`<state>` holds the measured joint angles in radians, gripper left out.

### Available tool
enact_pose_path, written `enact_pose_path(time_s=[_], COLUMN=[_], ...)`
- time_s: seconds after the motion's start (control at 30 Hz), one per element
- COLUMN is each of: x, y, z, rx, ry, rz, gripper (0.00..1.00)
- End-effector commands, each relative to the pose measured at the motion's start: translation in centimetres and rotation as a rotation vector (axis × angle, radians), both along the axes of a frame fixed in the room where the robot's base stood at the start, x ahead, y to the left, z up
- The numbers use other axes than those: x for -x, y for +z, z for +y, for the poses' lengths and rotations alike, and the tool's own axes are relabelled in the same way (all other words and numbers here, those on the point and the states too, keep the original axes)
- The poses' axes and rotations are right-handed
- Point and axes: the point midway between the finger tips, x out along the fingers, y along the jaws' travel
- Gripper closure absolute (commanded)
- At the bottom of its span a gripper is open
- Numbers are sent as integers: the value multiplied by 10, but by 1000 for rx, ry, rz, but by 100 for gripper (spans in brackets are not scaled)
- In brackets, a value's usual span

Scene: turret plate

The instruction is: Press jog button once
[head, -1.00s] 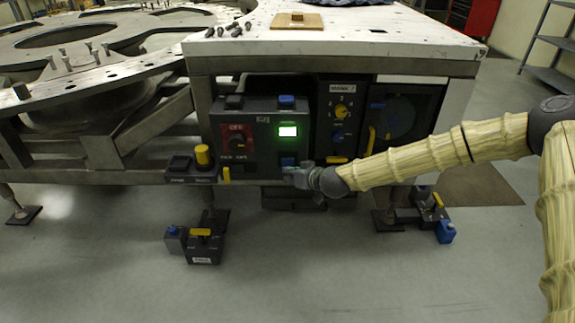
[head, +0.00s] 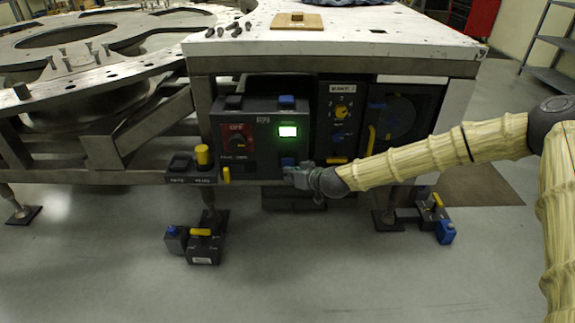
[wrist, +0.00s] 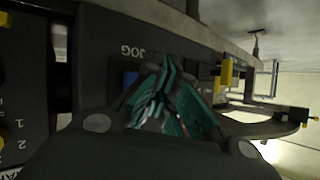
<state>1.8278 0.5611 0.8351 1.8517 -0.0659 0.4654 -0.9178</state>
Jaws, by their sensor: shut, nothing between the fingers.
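The jog button is a small blue square (head: 288,162) at the lower right of the dark control panel (head: 262,150). In the wrist view the blue button (wrist: 130,78) shows beside the fingertips, under the label JOG, partly hidden by my gripper. My gripper (head: 290,173) is shut and empty, with its tips right at the panel's lower right, at or just below the button. In the wrist view my gripper (wrist: 160,75) has its teal-padded fingers together. I cannot tell whether the tips touch the button.
A box with a yellow button (head: 202,155) stands at left. A selector panel (head: 341,112) adjoins at right. Pedal boxes (head: 203,247) stand on the floor.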

Motion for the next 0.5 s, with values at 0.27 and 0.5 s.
enact_pose_path(time_s=[0.27, 0.5], x=[-4, -9], y=[0, 0], z=[0, 0], rx=[0, 1], ry=[0, -1], rz=[0, 0], gripper=[100, 100])
